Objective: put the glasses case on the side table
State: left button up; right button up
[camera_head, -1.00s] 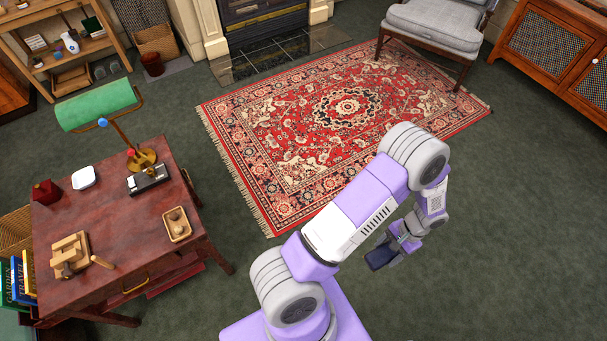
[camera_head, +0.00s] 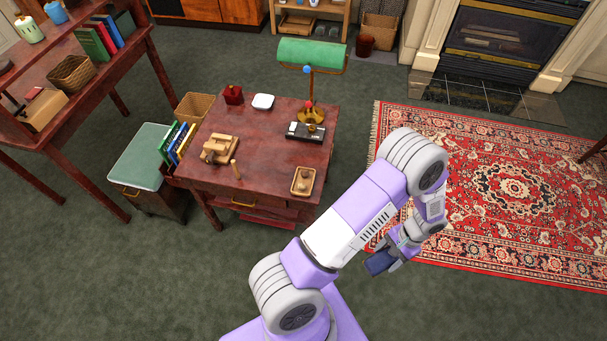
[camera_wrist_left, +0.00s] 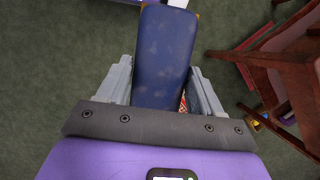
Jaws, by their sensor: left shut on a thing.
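The glasses case (camera_wrist_left: 165,60) is dark blue, long and scuffed. It lies between the two fingers of my left gripper (camera_wrist_left: 165,85) in the left wrist view. In the head view the dark case (camera_head: 380,262) hangs from my left gripper (camera_head: 392,254), over the floor by the rug's near left edge. A reddish wooden table (camera_head: 262,146), likely the side table, stands left of and beyond the gripper, apart from it. My right gripper is in neither view.
A green-topped cabinet (camera_head: 140,155) and a taller desk (camera_head: 130,60) stand left. The near floor is clear.

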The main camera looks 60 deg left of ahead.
aim_at(276, 171)
jog(key=u, duration=1.75)
jog(key=i, duration=1)
